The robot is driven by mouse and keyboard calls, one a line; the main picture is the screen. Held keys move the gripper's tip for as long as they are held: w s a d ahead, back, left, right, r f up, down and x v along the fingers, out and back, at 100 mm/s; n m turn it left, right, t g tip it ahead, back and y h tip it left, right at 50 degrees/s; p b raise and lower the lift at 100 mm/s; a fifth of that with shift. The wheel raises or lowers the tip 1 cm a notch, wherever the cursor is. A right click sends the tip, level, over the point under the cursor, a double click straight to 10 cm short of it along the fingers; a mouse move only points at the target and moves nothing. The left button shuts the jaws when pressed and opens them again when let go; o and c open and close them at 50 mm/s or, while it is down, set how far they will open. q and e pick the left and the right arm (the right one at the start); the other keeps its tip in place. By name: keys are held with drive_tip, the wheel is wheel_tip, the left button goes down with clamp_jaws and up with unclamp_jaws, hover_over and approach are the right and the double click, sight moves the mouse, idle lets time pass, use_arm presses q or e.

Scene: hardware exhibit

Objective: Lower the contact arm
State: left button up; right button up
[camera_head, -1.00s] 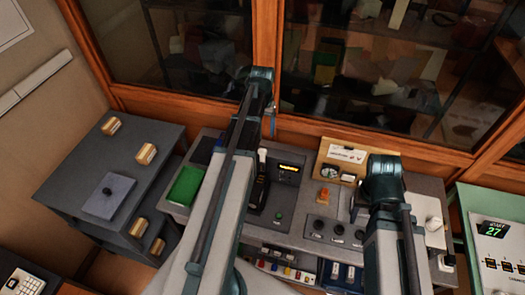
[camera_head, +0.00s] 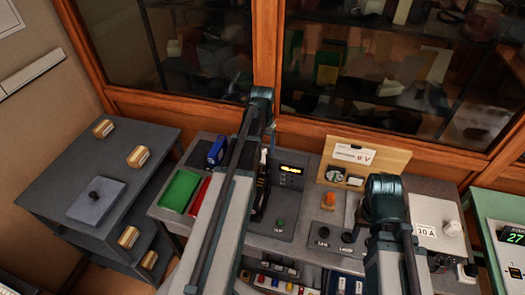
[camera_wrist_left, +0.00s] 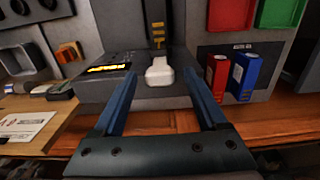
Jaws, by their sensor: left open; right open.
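The contact arm appears to be the dark upright lever (camera_head: 262,185) with a pale handle at the bench's middle. Its white handle (camera_wrist_left: 159,72) and dark yellow-marked post (camera_wrist_left: 155,22) show in the left wrist view. My left gripper (camera_wrist_left: 161,82) is open. Its fingers lie either side of the white handle in that view; I see no contact and cannot judge the depth gap. In the head view the left gripper (camera_head: 268,128) is beyond the lever, and my forearm partly covers the lever's left side. My right gripper (camera_head: 365,212) is over the bench's right part, its fingers mostly hidden by its wrist.
Green (camera_head: 180,190) and red (camera_head: 200,195) trays and a blue block (camera_head: 217,150) are left of the lever. An orange knob (camera_head: 328,199), wooden board (camera_head: 365,155) and white 10 A box (camera_head: 435,225) are to the right. A glazed cabinet (camera_head: 265,50) stands behind.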

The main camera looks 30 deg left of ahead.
use_arm(q)
clamp_jaws()
idle(0.3)
idle(1.1)
